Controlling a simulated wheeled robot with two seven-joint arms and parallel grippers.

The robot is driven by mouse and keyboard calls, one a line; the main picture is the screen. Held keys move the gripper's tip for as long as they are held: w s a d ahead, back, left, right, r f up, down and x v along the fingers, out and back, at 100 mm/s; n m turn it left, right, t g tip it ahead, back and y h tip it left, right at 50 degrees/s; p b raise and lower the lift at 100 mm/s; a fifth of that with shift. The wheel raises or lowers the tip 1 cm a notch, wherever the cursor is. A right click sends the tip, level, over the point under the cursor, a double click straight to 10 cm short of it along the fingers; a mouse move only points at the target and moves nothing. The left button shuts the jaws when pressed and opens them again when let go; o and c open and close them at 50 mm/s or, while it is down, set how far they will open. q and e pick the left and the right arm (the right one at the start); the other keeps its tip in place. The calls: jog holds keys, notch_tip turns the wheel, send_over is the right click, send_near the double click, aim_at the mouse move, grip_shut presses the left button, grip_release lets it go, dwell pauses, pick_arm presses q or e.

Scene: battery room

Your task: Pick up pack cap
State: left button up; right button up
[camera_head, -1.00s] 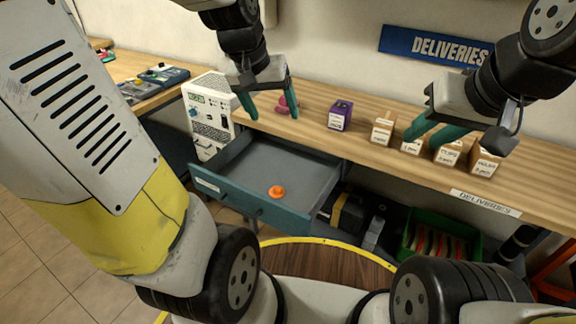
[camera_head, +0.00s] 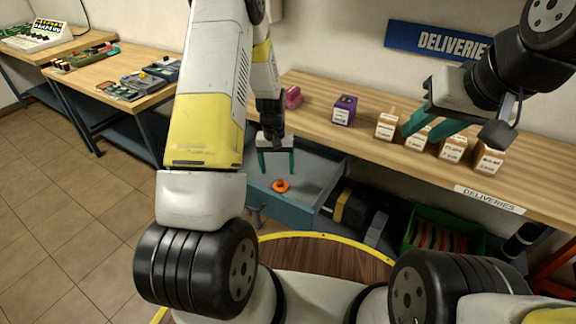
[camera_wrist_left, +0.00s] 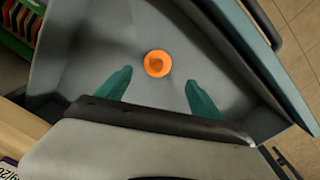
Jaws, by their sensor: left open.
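The pack cap is a small orange round piece (camera_head: 281,186) lying on the floor of the open drawer (camera_head: 318,190). In the left wrist view the orange cap (camera_wrist_left: 157,64) sits just beyond the fingertips, about midway between them. My left gripper (camera_head: 277,172) is open above the drawer, close to the cap and apart from it; its teal fingers also show in the left wrist view (camera_wrist_left: 158,82). My right gripper (camera_head: 425,128) hangs over the bench at the right, its teal fingers apart, with nothing seen between them.
The wooden bench (camera_head: 312,108) carries a purple box (camera_head: 344,110), a pink object (camera_head: 293,97) and several labelled boxes (camera_head: 387,125). The drawer walls surround the cap. A green bin (camera_head: 440,232) is below. A side table (camera_head: 110,78) stands at the left.

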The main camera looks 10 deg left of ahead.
aim_at(280, 181)
pick_arm(q)
jog(key=f, duration=0.4)
jog(key=d+f, duration=0.1)
jog(key=f, duration=0.1)
jog(key=shift+s+f, duration=0.15)
jog(key=shift+f, duration=0.05)
jog(key=c, duration=1.4)
